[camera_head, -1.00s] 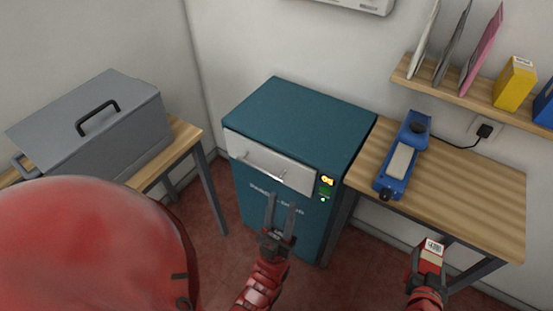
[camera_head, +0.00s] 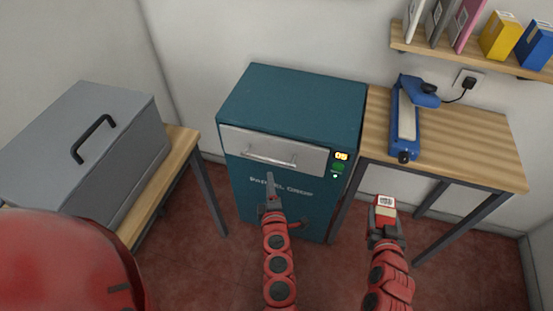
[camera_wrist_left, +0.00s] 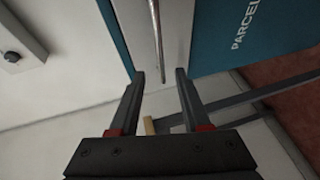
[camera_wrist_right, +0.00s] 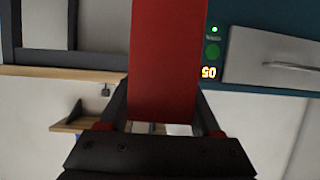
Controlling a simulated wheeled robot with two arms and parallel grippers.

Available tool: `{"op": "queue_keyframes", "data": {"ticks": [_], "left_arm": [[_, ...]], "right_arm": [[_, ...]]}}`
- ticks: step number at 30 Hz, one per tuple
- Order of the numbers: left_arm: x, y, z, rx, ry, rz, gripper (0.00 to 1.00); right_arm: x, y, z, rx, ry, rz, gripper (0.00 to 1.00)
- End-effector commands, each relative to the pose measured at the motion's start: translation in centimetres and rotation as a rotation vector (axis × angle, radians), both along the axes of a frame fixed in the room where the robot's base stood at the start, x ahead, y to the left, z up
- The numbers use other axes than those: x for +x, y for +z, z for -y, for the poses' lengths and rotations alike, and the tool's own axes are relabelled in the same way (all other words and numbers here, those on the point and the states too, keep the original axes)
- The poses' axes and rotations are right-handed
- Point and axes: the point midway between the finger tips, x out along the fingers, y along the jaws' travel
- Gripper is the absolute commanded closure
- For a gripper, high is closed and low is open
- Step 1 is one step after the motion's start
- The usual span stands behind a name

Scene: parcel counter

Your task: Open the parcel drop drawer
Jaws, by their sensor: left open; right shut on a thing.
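The teal parcel drop cabinet (camera_head: 290,100) stands between two tables. Its pale drawer front (camera_head: 236,139) is flush with the cabinet, so the drawer looks closed. A silver bar handle (camera_head: 270,161) runs across it. My left gripper (camera_head: 271,192) is open and empty, just below and in front of the handle. In the left wrist view the handle (camera_wrist_left: 157,35) lies ahead, lined up with the gap between the fingers, apart from them. My right gripper (camera_head: 384,226) is shut on a small red box (camera_wrist_right: 165,60) with a white label, right of the cabinet.
A lit display (camera_head: 341,156) reads 05 above a green button (camera_head: 338,168). A blue device (camera_head: 405,125) lies on the right wooden table (camera_head: 465,140). A grey lidded box (camera_head: 90,140) sits on the left table. A shelf (camera_head: 460,58) holds folders and boxes.

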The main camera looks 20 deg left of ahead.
Motion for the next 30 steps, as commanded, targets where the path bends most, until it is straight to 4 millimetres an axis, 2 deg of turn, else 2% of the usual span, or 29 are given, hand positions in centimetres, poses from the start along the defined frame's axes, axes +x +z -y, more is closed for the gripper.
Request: {"op": "queue_keyframes", "data": {"ticks": [4, 8, 15, 18, 24, 30], "left_arm": [[1.1, -0.1, 0.0, -0.016, -0.007, 0.004, 0.53], [2.8, -0.4, -1.0, -0.012, 0.000, 0.006, 0.53], [7.6, -1.4, -2.7, -0.010, -0.007, 0.006, 0.53], [9.1, -1.8, -3.2, -0.011, -0.008, 0.005, 0.53], [10.6, -2.3, -3.9, -0.011, -0.005, 0.003, 0.53], [11.0, -2.4, -4.0, -0.011, -0.005, 0.003, 0.53]], "right_arm": [[0.0, 0.1, 0.0, 0.000, 0.000, 0.002, 1.00], [0.0, 0.3, 0.0, 0.000, 0.000, 0.001, 1.00], [0.0, 0.6, 0.0, 0.000, 0.000, 0.002, 1.00], [0.0, 0.5, 0.0, 0.000, 0.000, 0.001, 1.00], [0.0, 0.5, 0.0, 0.000, 0.000, 0.002, 1.00], [0.0, 0.5, 0.0, 0.000, 0.000, 0.002, 1.00]]}}
